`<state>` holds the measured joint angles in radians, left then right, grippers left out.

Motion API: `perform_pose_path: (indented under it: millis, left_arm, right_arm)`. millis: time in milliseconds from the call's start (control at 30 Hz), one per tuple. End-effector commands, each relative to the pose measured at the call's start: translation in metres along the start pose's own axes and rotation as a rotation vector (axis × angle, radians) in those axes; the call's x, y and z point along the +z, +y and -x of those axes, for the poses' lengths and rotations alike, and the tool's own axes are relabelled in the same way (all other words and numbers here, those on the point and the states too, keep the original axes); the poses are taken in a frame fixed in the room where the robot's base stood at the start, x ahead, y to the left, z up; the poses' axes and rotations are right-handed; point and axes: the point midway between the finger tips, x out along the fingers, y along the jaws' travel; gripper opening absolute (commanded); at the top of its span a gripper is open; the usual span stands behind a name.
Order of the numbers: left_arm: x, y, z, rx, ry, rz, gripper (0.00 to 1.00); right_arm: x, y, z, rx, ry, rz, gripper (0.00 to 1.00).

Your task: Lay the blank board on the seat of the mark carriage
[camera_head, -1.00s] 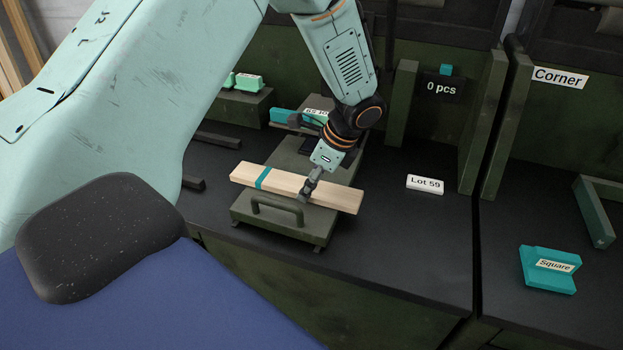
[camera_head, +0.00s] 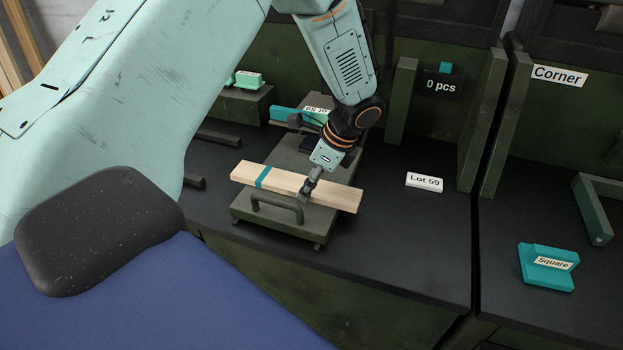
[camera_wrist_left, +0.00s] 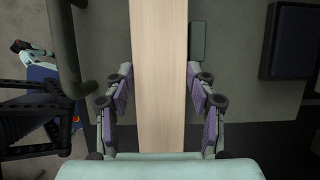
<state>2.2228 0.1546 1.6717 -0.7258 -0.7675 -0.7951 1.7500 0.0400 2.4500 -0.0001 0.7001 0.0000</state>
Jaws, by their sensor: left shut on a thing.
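The blank board (camera_head: 325,193) is a pale wooden plank with a teal band near its left end. It lies across the front of the mark carriage (camera_head: 292,222), a grey-green sled with a bar handle (camera_head: 277,206) in front. My left gripper (camera_head: 306,190) reaches down over the board and is shut on it, right of the band. In the left wrist view the board (camera_wrist_left: 158,70) runs between the two fingers (camera_wrist_left: 158,100), one along each side. I cannot tell if the board's underside touches the carriage. My right gripper is not in view.
A teal block labelled Square (camera_head: 547,268) sits on the right bench. A Lot 59 tag (camera_head: 424,182) lies right of the carriage. A "0 pcs" display (camera_head: 441,86) stands behind. A teal labelled piece (camera_head: 287,114) is at the carriage's far end. The bench front right of the carriage is clear.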

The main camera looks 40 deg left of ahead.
Motion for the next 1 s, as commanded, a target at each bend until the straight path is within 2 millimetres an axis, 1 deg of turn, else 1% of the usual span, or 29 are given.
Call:
perform_pose_path:
  millis: [133, 167, 467, 800, 1000]
  left_arm:
    - [0.000, 0.000, 0.000, -0.001, 0.000, 0.000, 0.20]
    - [0.000, 0.000, 0.000, -0.001, 0.000, 0.000, 0.57]
    - [0.000, 0.000, 0.000, -0.001, 0.000, 0.000, 0.82]
    - [0.000, 0.000, 0.001, 0.000, 0.000, 0.000, 0.82]
    - [0.004, 0.000, 0.011, 0.000, 0.000, 0.000, 0.82]
  right_arm:
    - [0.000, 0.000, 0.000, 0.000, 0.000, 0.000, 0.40]
    - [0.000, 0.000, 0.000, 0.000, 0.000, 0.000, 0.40]
    - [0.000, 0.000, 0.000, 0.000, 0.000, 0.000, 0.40]
    - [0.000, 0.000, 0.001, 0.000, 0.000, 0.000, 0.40]
    - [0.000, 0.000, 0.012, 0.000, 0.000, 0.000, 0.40]
